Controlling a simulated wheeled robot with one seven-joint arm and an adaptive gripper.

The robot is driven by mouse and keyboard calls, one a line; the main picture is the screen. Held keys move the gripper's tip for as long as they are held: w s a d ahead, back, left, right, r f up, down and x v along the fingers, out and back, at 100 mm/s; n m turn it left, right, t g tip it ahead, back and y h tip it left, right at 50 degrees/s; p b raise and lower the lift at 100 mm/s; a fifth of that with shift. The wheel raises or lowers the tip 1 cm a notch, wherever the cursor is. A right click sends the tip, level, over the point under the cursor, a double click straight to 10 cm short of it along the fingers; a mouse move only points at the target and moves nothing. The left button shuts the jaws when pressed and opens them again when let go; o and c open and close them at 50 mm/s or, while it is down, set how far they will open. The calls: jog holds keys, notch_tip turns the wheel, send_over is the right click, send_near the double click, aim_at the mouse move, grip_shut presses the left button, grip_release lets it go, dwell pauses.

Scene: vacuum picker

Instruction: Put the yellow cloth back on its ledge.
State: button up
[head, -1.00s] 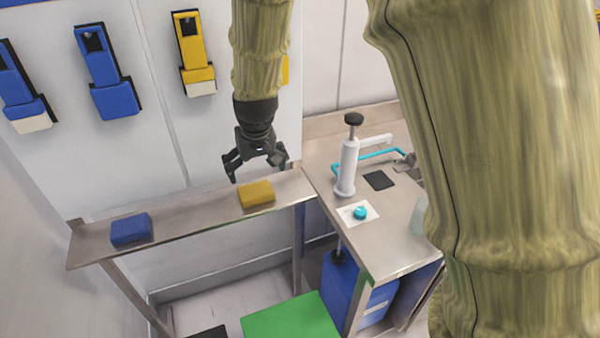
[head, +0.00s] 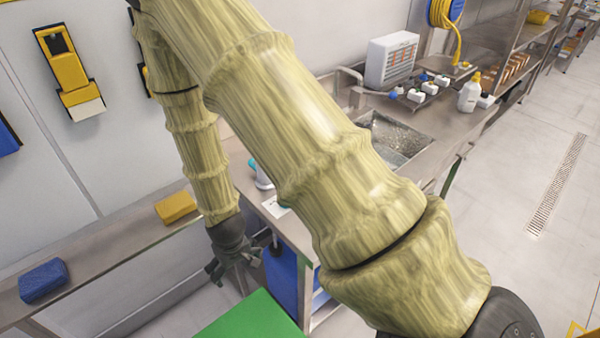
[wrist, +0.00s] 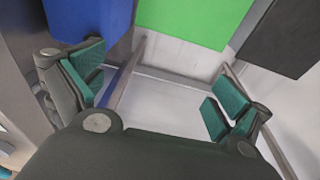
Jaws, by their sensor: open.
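The yellow cloth (head: 176,208) lies as a folded block on the steel ledge (head: 120,236) by the wall, toward its right end. A blue cloth (head: 43,281) lies on the same ledge at the left. My gripper (head: 232,277) is open and empty, off the right end of the ledge, to the right of the yellow cloth and lower in the picture. In the wrist view my gripper's (wrist: 158,95) two green-padded fingers are spread wide with nothing between them. Neither cloth shows in the wrist view.
A green panel (head: 250,318) lies below my gripper, and a blue container (head: 281,270) stands under the steel counter. A yellow holder (head: 68,75) hangs on the wall. A sink (head: 395,138) and bottles are farther right. The pale floor (head: 520,190) at right is clear.

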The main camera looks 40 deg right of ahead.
jog(key=s+d+f+g, duration=0.1)
jog(key=s+f, duration=0.6)
jog(key=s, duration=0.5)
jog(key=s+d+f, duration=0.1)
jog(key=s+f, duration=0.5)
jog(key=s, duration=0.6)
jog(key=shift+d+f+g, duration=0.15)
jog(key=shift+f+g, duration=0.2)
jog(key=shift+g, duration=0.05)
jog(key=shift+f+b, duration=0.75)
jog(key=shift+f, duration=0.05)
